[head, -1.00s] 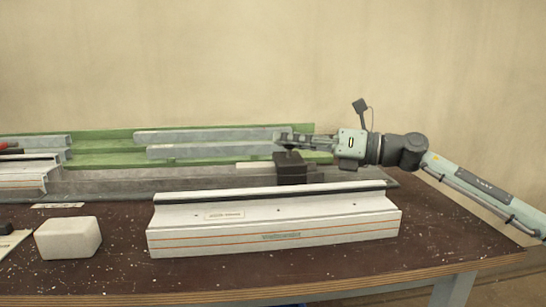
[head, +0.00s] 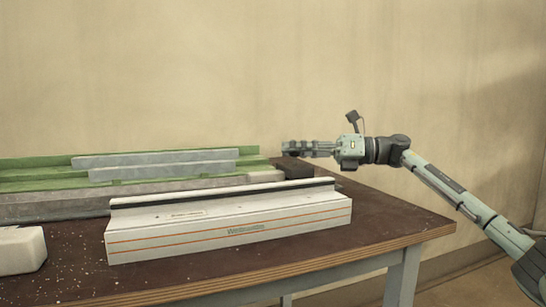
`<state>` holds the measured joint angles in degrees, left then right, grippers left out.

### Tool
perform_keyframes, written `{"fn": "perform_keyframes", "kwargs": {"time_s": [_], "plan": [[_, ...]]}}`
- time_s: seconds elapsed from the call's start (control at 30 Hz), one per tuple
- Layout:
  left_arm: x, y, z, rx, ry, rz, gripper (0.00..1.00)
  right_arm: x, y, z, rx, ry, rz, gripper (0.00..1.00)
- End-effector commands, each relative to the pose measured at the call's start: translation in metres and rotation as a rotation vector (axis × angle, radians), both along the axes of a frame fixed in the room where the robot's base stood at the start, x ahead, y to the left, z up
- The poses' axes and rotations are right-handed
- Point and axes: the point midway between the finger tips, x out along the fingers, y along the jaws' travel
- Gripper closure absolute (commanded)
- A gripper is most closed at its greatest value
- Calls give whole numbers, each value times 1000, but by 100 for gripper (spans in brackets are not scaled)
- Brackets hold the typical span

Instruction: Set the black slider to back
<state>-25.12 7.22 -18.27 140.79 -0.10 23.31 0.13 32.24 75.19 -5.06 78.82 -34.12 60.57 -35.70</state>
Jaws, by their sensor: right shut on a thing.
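The black slider (head: 297,168) is a dark block at the right end of the long grey base rail (head: 120,203) in the head view. A pale strip (head: 266,176) lies at its left side. My right gripper (head: 287,148) reaches in from the right, roughly level, with its fingers just over the slider's top. It is shut on the slider's upper part; the fingers hide the grip itself. My left gripper is not in view.
A white profile (head: 230,228) with orange lines lies in front of the rail. Grey bars (head: 155,159) rest on a green support (head: 30,163) behind. A white block (head: 20,250) is at the left edge. The table (head: 400,222) is bare at the right.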

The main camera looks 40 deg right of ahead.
Motion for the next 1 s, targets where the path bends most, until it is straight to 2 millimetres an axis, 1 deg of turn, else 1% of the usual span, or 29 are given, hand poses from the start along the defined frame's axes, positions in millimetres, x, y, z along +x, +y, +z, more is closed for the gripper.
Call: {"fn": "perform_keyframes", "kwargs": {"time_s": [0.03,0.2,0.4,0.57,0.87,0.9,1.0], "plan": [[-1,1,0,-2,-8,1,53,0,-10,1,3,-3,-11,100],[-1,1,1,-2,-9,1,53,-7,-31,3,4,-4,-11,100],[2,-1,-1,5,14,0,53,-13,-49,3,5,-5,-9,100],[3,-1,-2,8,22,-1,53,-15,-55,2,5,-4,-8,100],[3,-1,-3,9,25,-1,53,-15,-56,2,3,-4,-10,100],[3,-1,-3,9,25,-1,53,-15,-56,2,3,-4,-10,73],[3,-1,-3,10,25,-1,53,-16,-55,2,3,-4,-9,61]]}}
